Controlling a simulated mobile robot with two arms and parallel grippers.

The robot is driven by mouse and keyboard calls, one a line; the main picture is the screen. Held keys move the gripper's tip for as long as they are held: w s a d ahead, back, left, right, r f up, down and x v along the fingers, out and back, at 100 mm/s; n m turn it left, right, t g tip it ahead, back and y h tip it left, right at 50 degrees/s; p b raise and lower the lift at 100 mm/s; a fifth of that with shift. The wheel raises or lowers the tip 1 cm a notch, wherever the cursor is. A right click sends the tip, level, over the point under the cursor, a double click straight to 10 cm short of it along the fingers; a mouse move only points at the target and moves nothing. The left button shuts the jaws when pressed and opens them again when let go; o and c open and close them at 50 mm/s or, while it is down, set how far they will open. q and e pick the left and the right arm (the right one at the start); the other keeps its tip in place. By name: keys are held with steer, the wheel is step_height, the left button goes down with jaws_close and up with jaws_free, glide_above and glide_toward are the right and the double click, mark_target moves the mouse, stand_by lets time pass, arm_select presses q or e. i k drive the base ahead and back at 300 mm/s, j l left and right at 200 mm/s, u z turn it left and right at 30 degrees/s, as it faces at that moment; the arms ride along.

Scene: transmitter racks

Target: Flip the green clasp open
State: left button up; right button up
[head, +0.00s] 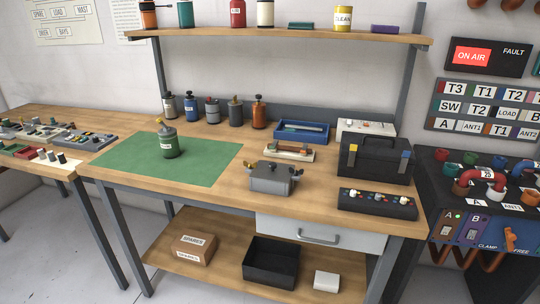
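I cannot make out a green clasp in the head view. A black toolbox (376,161) stands at the right of the workbench. Neither of my grippers is in view.
A black panel with knobs (377,204) lies in front of the toolbox. A blue tray (302,132) and several small bottles stand behind. Pipes and a clamp lever (509,240) are at the right.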

mark_target(275, 142)
steer(key=i+j, duration=0.25)
steer(key=i+j+z, duration=0.1)
steer(key=i+j, duration=0.15)
steer(key=j, duration=0.2)
steer(key=i+j, duration=0.2)
steer(key=j, duration=0.25)
steer(key=i+j+z, duration=0.15)
steer(key=j, duration=0.3)
steer(key=i+j+z, duration=0.1)
steer(key=i+j, duration=0.15)
steer(key=j, duration=0.2)
steer(key=i+j, duration=0.15)
steer(key=j, duration=0.35)
steer(key=i+j+z, duration=0.15)
steer(key=j, duration=0.35)
steer(key=i+j, duration=0.2)
steer(key=j, duration=0.3)
steer(key=i+j+z, duration=0.15)
steer(key=j, duration=0.35)
